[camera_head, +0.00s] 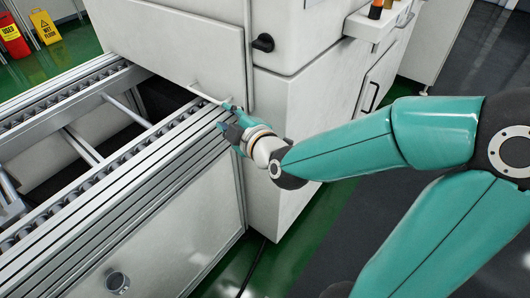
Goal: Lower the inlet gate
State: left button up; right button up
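The inlet gate (175,38) is a pale panel on the machine's front, above the conveyor, with its lower edge close to the rollers. A thin bar handle (207,94) sticks out near its lower right. My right gripper (224,117) is at the right end of this handle, above the conveyor's near rail. Its two teal fingertips look apart, one close to the bar's end and one lower. I cannot tell whether it touches the bar. My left gripper is not in view.
The roller conveyor (100,185) runs from lower left into the machine. The machine's cabinet (287,110) stands right of the gate, with a black knob (263,43). A shelf (372,24) holds small bottles.

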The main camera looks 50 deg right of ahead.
jog(key=b+v, duration=0.7)
jog(key=v, duration=0.7)
jog(key=shift+s, duration=0.4)
dwell(0.5)
dwell(0.5)
